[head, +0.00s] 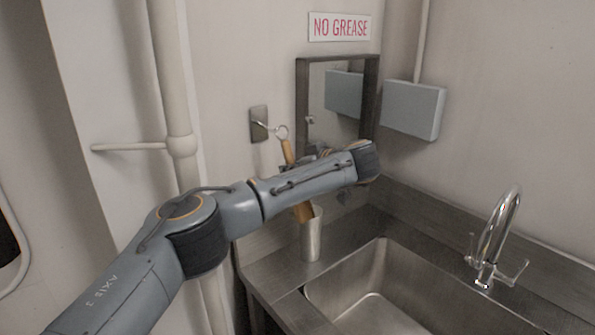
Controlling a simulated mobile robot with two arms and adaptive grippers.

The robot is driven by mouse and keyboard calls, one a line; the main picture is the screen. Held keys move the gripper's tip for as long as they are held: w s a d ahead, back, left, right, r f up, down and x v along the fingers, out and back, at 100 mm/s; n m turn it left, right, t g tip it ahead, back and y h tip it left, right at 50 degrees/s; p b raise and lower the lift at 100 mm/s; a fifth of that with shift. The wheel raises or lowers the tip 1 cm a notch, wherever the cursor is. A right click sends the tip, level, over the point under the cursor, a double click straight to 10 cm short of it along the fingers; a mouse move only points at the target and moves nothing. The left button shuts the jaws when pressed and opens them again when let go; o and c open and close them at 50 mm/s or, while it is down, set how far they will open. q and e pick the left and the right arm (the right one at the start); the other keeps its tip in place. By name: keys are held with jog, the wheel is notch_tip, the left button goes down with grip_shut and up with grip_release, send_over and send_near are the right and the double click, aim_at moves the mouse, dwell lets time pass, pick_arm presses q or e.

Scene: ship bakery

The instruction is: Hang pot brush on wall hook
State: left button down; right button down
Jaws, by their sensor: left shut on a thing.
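The pot brush (288,152) has a tan handle with a metal ring at its top. The wall hook (258,124) is a metal plate with a short peg, left of the mirror. The ring is at the peg's tip; I cannot tell whether it is over the peg or only beside it. My left gripper (312,154) is shut on the brush, mostly hidden behind my own arm. A tan piece (303,212) shows below the arm at the mouth of a metal cup (312,240); I cannot tell whether it is the brush's lower part. My right gripper is out of view.
A framed mirror (301,88) hangs right of the hook, with a grey box (413,109) beside it. A steel sink (372,292) with a tap (497,230) is at lower right. A vertical pipe (173,80) with a side branch runs left of the hook.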

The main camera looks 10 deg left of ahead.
pick_arm(q)
jog(key=shift+r+x, duration=0.2)
jog(key=shift+x, duration=1)
jog(key=shift+r+x, duration=0.15)
jog(key=shift+x, duration=1.05)
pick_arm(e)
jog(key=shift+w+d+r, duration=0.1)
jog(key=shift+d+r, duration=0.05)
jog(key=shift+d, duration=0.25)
pick_arm(q)
jog(key=shift+w+a, duration=0.1)
jog(key=shift+a, duration=0.05)
jog(key=c, duration=1.1)
grip_release()
jog(key=shift+c, duration=0.2)
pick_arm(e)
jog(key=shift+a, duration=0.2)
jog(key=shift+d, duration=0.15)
